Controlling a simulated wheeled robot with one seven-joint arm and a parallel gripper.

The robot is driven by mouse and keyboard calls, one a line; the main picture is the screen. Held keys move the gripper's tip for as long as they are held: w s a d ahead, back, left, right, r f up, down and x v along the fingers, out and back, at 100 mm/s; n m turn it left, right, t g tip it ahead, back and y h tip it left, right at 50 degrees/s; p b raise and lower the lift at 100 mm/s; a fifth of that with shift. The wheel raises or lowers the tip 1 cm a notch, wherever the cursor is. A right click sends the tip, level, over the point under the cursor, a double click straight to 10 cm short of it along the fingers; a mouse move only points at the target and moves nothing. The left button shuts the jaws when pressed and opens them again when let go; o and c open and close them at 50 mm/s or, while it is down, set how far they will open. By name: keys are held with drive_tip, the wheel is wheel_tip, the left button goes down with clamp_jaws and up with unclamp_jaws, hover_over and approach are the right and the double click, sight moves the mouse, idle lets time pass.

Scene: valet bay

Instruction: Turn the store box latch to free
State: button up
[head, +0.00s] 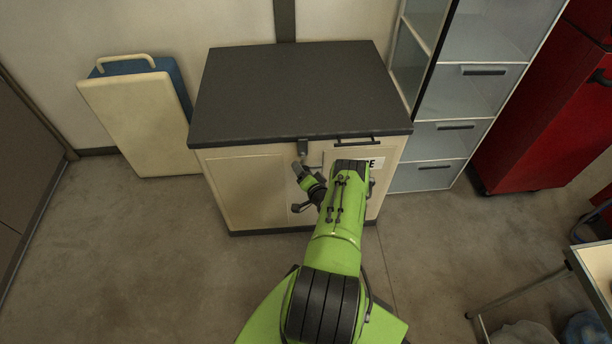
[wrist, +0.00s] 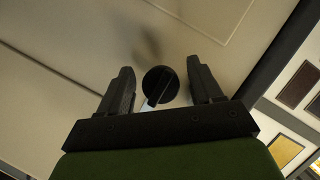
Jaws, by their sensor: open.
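The latch (wrist: 160,85) is a round dark knob with a raised bar across it, on a pale panel in the wrist view. The bar slants from upper right to lower left, with a small whitish patch at its lower-left end. My gripper (wrist: 160,66) is open, with one dark finger on each side of the knob and a visible gap to each. I cannot tell how far the fingers stand from the panel. In the head view my gripper (head: 303,174) is at the cream cabinet (head: 243,190) front, and the latch cannot be made out clearly.
The cabinet has a dark worktop (head: 295,90) overhanging its front, and a dark drawer handle (head: 358,141). A partly hidden label ends in "CE". Floor is clear at left.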

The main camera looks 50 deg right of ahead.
drive_tip(key=p+v, duration=0.9)
drive_tip(key=v, duration=0.6)
drive_tip(key=shift+s+a, duration=0.25)
